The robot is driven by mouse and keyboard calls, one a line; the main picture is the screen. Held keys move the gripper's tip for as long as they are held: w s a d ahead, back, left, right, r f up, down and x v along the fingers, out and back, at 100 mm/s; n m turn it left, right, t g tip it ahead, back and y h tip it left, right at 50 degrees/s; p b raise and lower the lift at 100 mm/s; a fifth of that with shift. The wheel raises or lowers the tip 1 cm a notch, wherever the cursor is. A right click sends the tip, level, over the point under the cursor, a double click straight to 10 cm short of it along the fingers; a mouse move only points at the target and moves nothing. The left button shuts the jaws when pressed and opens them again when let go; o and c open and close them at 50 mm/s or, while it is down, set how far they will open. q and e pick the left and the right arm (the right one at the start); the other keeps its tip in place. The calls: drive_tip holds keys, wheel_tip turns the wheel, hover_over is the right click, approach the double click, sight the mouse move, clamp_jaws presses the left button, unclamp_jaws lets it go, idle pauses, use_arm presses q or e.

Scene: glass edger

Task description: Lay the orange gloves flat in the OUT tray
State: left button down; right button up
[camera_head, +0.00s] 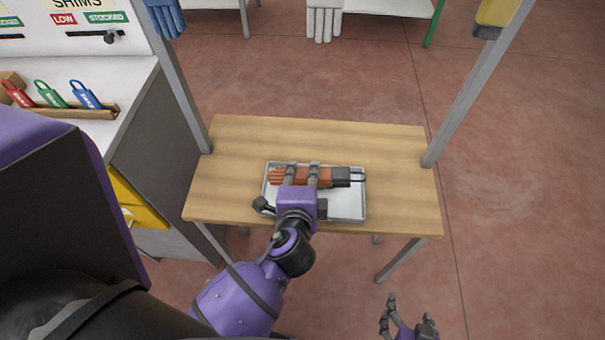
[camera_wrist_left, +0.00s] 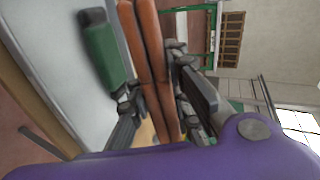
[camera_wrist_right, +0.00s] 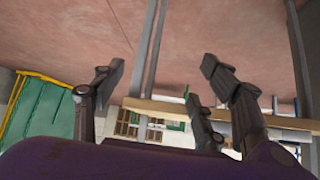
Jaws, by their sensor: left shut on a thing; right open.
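The orange gloves (camera_head: 325,177) have dark cuffs at their right end. They lie lengthwise over the back part of a white tray (camera_head: 345,206); no label shows on it. My left gripper (camera_head: 302,172) is shut on the gloves from the front, across their middle. In the left wrist view the orange strips of the gloves (camera_wrist_left: 150,55) pass between its fingers (camera_wrist_left: 158,95). I cannot tell whether the gloves touch the tray floor. My right gripper (camera_head: 408,312) is open and empty, in front of the table; it also shows in the right wrist view (camera_wrist_right: 165,85).
The tray stands on a wooden table (camera_head: 400,190) with bare wood around it and grey posts at the back corners. A bench with red, green and blue tags (camera_head: 85,95) is at left. Grey gloves (camera_head: 323,24) hang on a rack behind.

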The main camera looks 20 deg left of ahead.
use_arm(q)
drive_tip(key=shift+m, duration=0.4)
drive_tip(key=f+b, duration=0.4)
drive_tip(key=f, duration=0.1)
drive_tip(key=f+b, duration=0.2)
drive_tip(key=f, duration=0.1)
drive_tip(key=shift+s+a+f, duration=0.1)
drive_tip(key=shift+a+f, duration=0.1)
drive_tip(key=shift+a, duration=0.1)
drive_tip(key=shift+f+b, duration=0.7)
drive_tip(key=shift+f, duration=0.4)
use_arm(e)
drive_tip(key=s+d+f+g, duration=0.1)
drive_tip(key=s+f, duration=0.2)
drive_tip(key=f, duration=0.5)
drive_tip(key=shift+d, duration=0.25)
drive_tip(key=shift+s, duration=0.25)
use_arm(q)
drive_tip(key=c, duration=1.5)
unclamp_jaws()
drive_tip(key=shift+c, duration=0.2)
